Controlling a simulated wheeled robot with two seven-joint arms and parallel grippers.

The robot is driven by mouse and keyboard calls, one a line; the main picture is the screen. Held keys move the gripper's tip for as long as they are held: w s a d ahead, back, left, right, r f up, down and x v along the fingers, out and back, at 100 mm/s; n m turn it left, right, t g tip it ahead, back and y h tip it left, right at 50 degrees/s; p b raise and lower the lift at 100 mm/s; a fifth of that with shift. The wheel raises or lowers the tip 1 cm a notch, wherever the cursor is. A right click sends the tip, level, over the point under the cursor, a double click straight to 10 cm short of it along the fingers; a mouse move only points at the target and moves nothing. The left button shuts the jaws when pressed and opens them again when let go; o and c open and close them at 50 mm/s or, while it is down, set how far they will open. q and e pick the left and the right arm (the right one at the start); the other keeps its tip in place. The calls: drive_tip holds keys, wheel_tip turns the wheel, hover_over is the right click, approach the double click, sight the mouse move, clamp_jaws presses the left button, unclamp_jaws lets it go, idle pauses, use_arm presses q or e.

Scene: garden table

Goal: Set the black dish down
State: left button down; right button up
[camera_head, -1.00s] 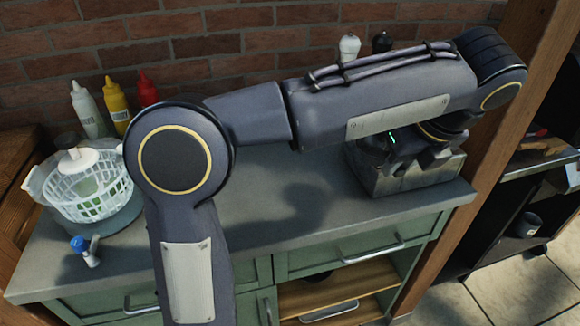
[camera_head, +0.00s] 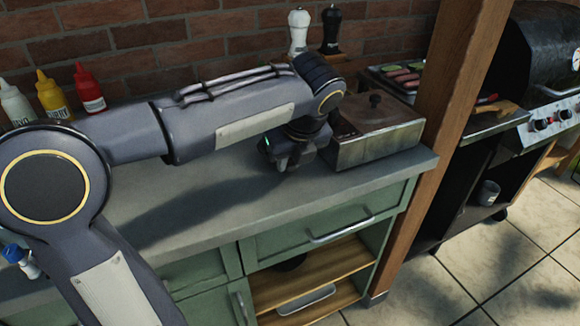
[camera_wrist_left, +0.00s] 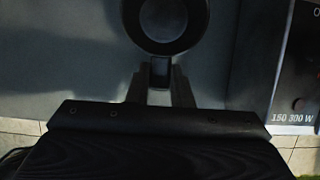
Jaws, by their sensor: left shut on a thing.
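The black dish (camera_wrist_left: 186,37) shows at the top of the left wrist view, a round dark ring with a grey hollow, cut off by the frame edge. My left gripper (camera_wrist_left: 160,72) is shut on its near side, where a small dark part sits between the fingers. In the head view my left gripper (camera_head: 284,160) points down over the grey counter (camera_head: 225,215), just left of the metal box. The dish cannot be made out there. I cannot tell whether it touches the counter. My right gripper is not in view.
A metal box (camera_head: 375,145) with a knobbed lid stands close right of the gripper. White (camera_head: 299,32) and black (camera_head: 331,30) mills stand behind. Sauce bottles (camera_head: 88,88) stand at the left. A wooden post (camera_head: 450,110) rises at the counter's right end. The front counter is clear.

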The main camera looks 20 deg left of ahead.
use_arm(q)
drive_tip(key=shift+f, duration=0.5)
drive_tip(key=shift+r, duration=0.1)
drive_tip(key=c, duration=1.3)
unclamp_jaws()
drive_tip(key=p+v, duration=0.3)
drive_tip(key=v, duration=0.9)
drive_tip(key=shift+p, duration=0.35)
